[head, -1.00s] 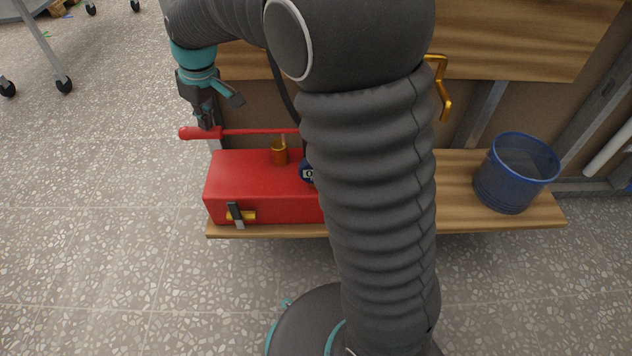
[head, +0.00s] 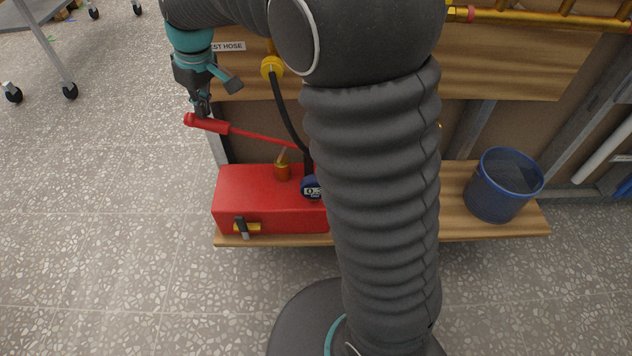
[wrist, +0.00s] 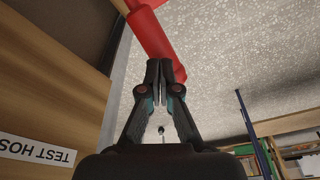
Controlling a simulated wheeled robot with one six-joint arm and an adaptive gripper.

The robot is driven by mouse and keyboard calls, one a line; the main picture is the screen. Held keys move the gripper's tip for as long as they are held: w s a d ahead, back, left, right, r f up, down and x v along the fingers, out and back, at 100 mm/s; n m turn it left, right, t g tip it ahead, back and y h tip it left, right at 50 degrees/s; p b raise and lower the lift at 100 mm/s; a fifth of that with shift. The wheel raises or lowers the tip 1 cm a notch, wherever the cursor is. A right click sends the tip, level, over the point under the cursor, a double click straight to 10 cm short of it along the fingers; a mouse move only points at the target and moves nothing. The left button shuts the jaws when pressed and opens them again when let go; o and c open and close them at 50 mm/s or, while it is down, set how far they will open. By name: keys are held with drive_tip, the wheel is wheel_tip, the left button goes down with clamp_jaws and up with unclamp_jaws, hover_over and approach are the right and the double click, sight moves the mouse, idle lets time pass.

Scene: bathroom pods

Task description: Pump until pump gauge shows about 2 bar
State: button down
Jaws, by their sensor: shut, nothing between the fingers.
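The red test pump (head: 240,190) sits on a wooden shelf. Its red lever (head: 262,137) slopes up to the left and ends in a thicker red grip (head: 210,124). A round dark blue gauge (head: 311,188) on the pump shows a number starting with "0."; my arm hides its right part. My gripper (head: 201,108) is shut and empty, at the lever's grip end. In the wrist view the closed fingertips (wrist: 160,64) are right by the red grip (wrist: 153,32); I cannot tell whether they touch it.
A black hose (head: 285,108) runs from a yellow fitting (head: 271,67) on the wooden panel down toward the pump. A blue bucket (head: 503,185) stands on the shelf at right. A yellow-handled valve (head: 246,227) is on the pump's front.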

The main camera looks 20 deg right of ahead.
drive_tip(key=shift+r, duration=0.6)
drive_tip(key=shift+f, duration=0.1)
wheel_tip(320, 180, down, 9)
drive_tip(key=b, duration=0.6)
wheel_tip(320, 180, up, 9)
drive_tip(key=p, duration=0.7)
